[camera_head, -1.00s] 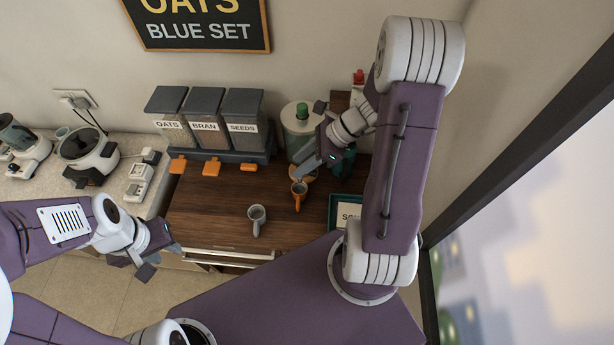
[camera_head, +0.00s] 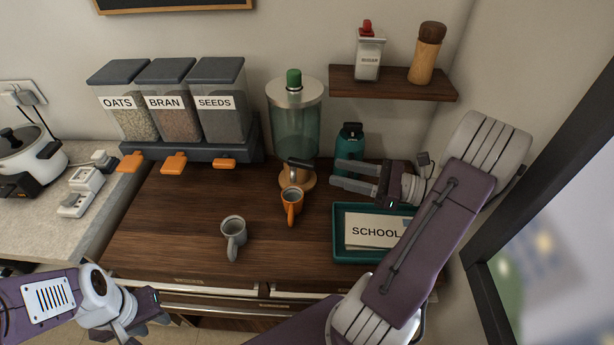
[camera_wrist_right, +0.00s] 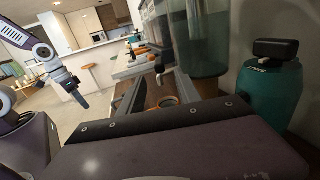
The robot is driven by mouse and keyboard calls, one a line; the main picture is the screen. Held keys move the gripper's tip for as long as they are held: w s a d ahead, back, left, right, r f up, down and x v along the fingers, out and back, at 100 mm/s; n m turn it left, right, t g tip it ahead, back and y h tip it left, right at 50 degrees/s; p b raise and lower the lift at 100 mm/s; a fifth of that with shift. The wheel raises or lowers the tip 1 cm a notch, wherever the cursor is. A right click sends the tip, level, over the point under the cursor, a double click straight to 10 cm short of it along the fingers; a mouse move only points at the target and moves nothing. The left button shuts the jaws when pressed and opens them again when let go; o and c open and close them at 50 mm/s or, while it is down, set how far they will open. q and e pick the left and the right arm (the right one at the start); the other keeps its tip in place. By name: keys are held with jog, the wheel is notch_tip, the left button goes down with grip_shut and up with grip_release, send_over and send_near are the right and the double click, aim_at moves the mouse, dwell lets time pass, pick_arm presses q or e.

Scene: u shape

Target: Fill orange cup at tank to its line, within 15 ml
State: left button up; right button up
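The orange cup (camera_head: 291,209) stands upright at the front of the tank's round wooden base, below the dark tap (camera_head: 299,163), its handle toward me. Its fill line and the level inside cannot be made out. The tank (camera_head: 295,125) is a tall clear greenish cylinder with a green knob. In the right wrist view the cup's orange rim (camera_wrist_right: 166,103) shows near the tank (camera_wrist_right: 199,45). My right gripper (camera_head: 336,174) is open and empty, right of the cup and tank, apart from the cup. My left gripper (camera_head: 143,318) is at the lower left, off the counter, its opening unclear.
A grey cup (camera_head: 233,229) stands left of the orange cup. A teal bottle (camera_head: 348,141) stands behind my right gripper, and a green tray (camera_head: 338,248) with a SCHOOL card lies below it. Cereal dispensers (camera_head: 172,102) stand at the back left. A shelf (camera_head: 390,85) hangs above right.

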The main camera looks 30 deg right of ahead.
aim_at(307, 162)
jog(key=x, duration=0.9)
jog(key=shift+a+r, duration=0.1)
grip_shut()
